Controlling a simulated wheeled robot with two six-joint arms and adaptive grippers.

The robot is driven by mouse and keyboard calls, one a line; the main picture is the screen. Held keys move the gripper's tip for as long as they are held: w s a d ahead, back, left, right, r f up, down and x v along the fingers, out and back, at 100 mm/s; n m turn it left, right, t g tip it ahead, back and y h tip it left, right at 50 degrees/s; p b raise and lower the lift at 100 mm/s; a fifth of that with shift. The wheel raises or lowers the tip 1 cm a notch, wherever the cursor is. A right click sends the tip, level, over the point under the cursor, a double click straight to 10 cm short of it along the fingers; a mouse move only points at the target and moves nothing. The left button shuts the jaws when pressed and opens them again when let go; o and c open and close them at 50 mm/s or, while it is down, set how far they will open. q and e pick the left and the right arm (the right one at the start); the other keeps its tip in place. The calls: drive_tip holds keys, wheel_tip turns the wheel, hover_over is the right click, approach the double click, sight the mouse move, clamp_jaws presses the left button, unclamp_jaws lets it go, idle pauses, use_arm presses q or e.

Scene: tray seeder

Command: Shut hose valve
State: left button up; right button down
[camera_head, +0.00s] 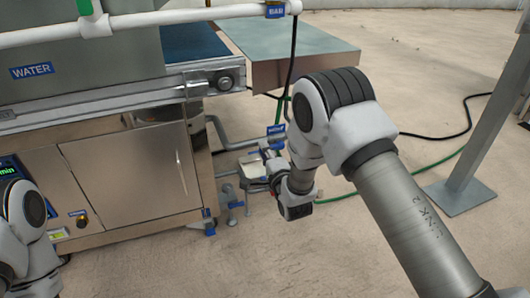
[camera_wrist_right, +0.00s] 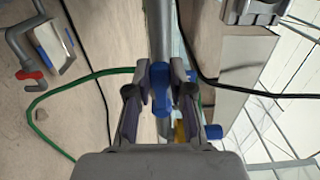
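In the right wrist view a blue valve handle (camera_wrist_right: 160,84) stands on a grey pipe, between the two fingers of my right gripper (camera_wrist_right: 160,78). The fingers flank it closely; I cannot tell whether they touch it. In the head view my right gripper (camera_head: 268,162) is low beside the machine's right end, partly hidden by my wrist. A blue fitting (camera_head: 275,131) shows just above it. The green hose (camera_wrist_right: 88,73) runs in from the left in the wrist view. My left arm shows at the left edge of the head view, its gripper out of view.
The steel cabinet (camera_head: 135,175) stands left of my right gripper. A metal table (camera_head: 300,55) is behind, and a grey post (camera_head: 478,140) stands at the right. A red-handled tap (camera_wrist_right: 29,75) shows in the wrist view. A black cable (camera_wrist_right: 92,80) runs close by.

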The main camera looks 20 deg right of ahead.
drive_tip(key=shift+f, duration=0.1)
idle(0.3)
drive_tip(key=d+f+n+p, duration=0.4)
drive_tip(key=d+f+n, duration=0.1)
drive_tip(key=n, duration=1.3)
drive_tip(key=shift+d, duration=0.15)
drive_tip(key=shift+w+f, duration=0.1)
idle(0.5)
drive_tip(key=c, duration=1)
unclamp_jaws()
drive_tip(key=shift+d, duration=0.1)
